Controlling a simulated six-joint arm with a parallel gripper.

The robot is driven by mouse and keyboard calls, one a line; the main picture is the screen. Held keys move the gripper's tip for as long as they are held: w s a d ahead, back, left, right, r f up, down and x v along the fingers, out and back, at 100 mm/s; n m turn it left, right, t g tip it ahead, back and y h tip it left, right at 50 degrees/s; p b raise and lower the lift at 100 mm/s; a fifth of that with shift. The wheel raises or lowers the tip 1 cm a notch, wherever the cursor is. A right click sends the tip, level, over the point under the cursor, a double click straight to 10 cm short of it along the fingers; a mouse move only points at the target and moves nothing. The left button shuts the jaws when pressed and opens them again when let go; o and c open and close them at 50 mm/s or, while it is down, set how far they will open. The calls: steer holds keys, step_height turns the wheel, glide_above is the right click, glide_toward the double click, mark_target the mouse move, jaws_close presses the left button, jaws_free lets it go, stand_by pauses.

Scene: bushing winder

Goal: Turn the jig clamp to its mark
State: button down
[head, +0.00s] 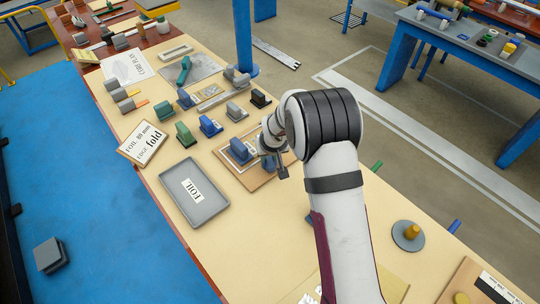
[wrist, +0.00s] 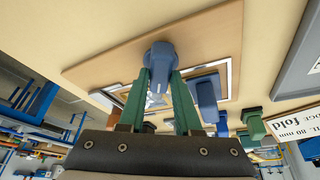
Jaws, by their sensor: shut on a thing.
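The jig is a tan wooden board (head: 255,184) with white-edged frames on it, lying on the cream bench top in the head view. In the wrist view, a rounded blue handle (wrist: 161,57), which looks like the jig clamp, stands on the board (wrist: 110,62). My gripper (wrist: 159,75) has its two green fingers shut on this handle, one on each side. In the head view my gripper (head: 278,165) is over the right part of the board and mostly hides the handle. I cannot make out the mark.
Another blue block (head: 240,150) stands on the board close by; it also shows in the wrist view (wrist: 207,97). A grey FOIL tray (head: 210,208) and a fold sign (head: 142,143) lie to the left. Several blue and green blocks stand behind.

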steer(key=m+h, duration=0.1)
steer(key=m, duration=0.2)
steer(key=m+h, duration=0.1)
steer(key=m, duration=0.2)
steer(key=shift+a+m, duration=0.2)
steer(key=shift+m, duration=0.1)
steer(key=m+g+h, duration=0.1)
steer(key=m+h, duration=0.1)
steer(key=m, duration=0.3)
steer(key=shift+a, duration=0.15)
steer(key=shift+m, duration=0.4)
steer(key=c, duration=0.6)
jaws_free()
steer(key=v, duration=1.5)
steer(key=shift+a+r, duration=0.35)
